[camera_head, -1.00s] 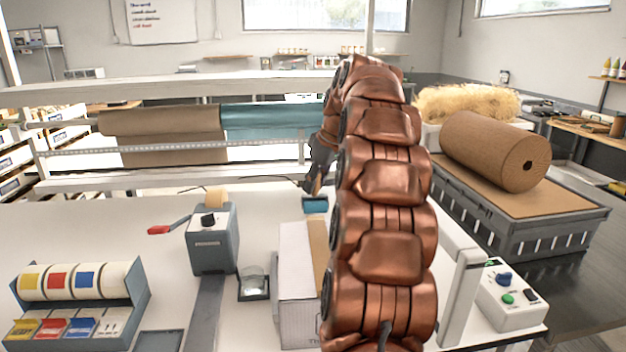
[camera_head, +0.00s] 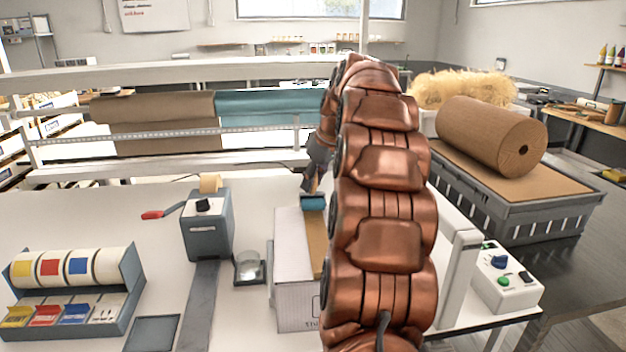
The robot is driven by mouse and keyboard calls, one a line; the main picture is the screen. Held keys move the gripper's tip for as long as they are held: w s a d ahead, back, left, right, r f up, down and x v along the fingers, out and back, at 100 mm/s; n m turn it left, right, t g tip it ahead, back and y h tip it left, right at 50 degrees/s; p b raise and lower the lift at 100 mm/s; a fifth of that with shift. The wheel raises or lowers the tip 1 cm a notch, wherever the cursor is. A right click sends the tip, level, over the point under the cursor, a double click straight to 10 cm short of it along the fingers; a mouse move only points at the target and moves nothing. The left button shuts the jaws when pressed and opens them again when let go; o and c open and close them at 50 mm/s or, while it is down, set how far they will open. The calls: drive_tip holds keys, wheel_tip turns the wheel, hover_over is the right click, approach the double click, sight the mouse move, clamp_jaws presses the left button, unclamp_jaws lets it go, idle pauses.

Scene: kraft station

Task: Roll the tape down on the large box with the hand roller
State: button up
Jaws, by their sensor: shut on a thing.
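The large box (camera_head: 290,248) is white and stands on the white table, partly hidden behind my copper-coloured arm. A strip of brown tape (camera_head: 317,244) runs along its top. The hand roller (camera_head: 313,202) shows a blue roller head at the far end of the box top, over the tape line; I cannot tell whether it touches. My gripper (camera_head: 312,184) is dark, points down, and is shut on the hand roller. Its fingertips are small and partly hidden by the arm.
A grey tape dispenser (camera_head: 207,230) with a red-handled lever stands left of the box, with a small glass dish (camera_head: 249,267) between them. A rack of coloured label rolls (camera_head: 75,285) is at front left. A control box (camera_head: 505,282) stands at right.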

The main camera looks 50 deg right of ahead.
drive_tip(key=shift+f+b, duration=0.55)
drive_tip(key=shift+f, duration=0.1)
idle(0.6)
drive_tip(key=shift+a, duration=0.1)
idle(0.4)
drive_tip(key=shift+s+a+b, duration=0.65)
drive_tip(key=shift+s+b, duration=0.15)
drive_tip(key=shift+s, duration=0.1)
drive_tip(key=shift+s+a+b, duration=0.65)
drive_tip(key=shift+s+a, duration=0.15)
drive_tip(key=shift+s, duration=0.1)
drive_tip(key=shift+s+a+b, duration=0.65)
drive_tip(key=shift+s+a, duration=0.05)
drive_tip(key=shift+s, duration=0.15)
drive_tip(key=shift+s, duration=0.1)
drive_tip(key=shift+s+a+b, duration=0.5)
drive_tip(key=shift+s+a, duration=0.25)
drive_tip(key=shift+s, duration=0.05)
